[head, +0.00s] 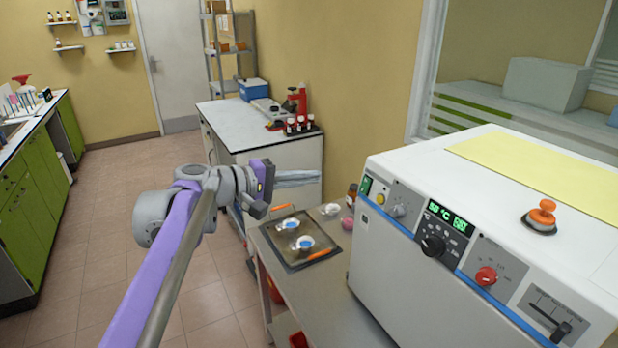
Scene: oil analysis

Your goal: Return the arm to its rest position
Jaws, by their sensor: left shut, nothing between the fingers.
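My left arm comes in from the lower left, with purple and grey links, and reaches out toward the middle of the view. Its left gripper (297,178) is shut and empty, pointing right. It appears in front of the white-topped bench and above the back of the small side table (347,274). My right arm and right gripper are not in view.
A dark tray (297,262) with small dishes and orange-handled tools lies on the side table. A white machine (420,290) with dials and a green display fills the right. A white-topped bench (228,118) stands behind. Green cabinets (25,200) line the left; floor between is clear.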

